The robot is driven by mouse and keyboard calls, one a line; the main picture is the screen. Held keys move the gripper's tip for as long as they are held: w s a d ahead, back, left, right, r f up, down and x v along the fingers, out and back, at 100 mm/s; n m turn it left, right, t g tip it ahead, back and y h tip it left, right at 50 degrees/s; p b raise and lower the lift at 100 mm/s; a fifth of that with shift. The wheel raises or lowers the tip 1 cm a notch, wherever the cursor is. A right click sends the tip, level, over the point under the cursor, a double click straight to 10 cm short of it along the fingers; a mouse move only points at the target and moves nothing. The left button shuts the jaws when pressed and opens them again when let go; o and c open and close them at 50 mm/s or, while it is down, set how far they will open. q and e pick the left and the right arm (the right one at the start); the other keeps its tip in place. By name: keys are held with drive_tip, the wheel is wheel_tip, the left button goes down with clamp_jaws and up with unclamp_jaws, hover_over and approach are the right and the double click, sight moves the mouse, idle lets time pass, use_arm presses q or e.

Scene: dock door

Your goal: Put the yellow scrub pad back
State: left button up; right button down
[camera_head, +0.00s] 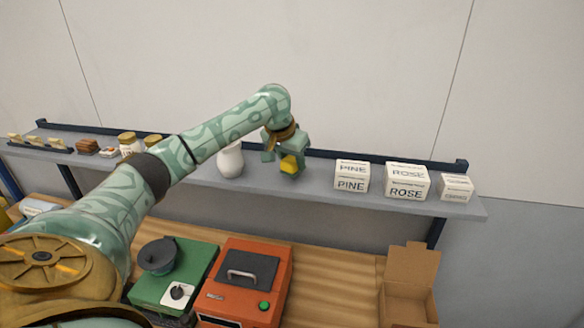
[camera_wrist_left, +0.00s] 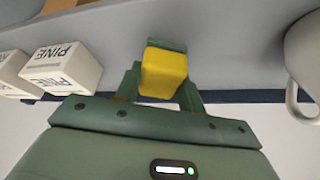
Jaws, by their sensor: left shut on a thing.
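The yellow scrub pad (camera_head: 289,164) is held between the fingers of my left gripper (camera_head: 284,166), over the grey shelf (camera_head: 320,188). In the left wrist view the pad (camera_wrist_left: 163,73) is a yellow block between the two green fingers of the gripper (camera_wrist_left: 163,82). My left gripper is shut on it. The pad is between the white jug and the white PINE boxes. I cannot tell whether the pad touches the shelf. My right gripper is not in view.
The white jug (camera_head: 230,160) stands close left of the gripper. PINE boxes (camera_head: 351,176), ROSE boxes (camera_head: 406,182) and smaller boxes (camera_head: 456,187) stand to the right. Below are an orange machine (camera_head: 243,282), a green machine (camera_head: 172,280) and an open carton (camera_head: 408,290).

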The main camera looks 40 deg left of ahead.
use_arm(q)
wheel_tip(320, 180, down, 2)
drive_tip(key=shift+f, duration=0.1)
drive_tip(key=o, duration=0.9)
drive_tip(key=shift+f, duration=0.1)
drive_tip(key=shift+o, duration=0.2)
drive_tip(key=p+v, duration=0.1)
drive_tip(key=v, duration=1.1)
drive_tip(key=shift+p, duration=0.3)
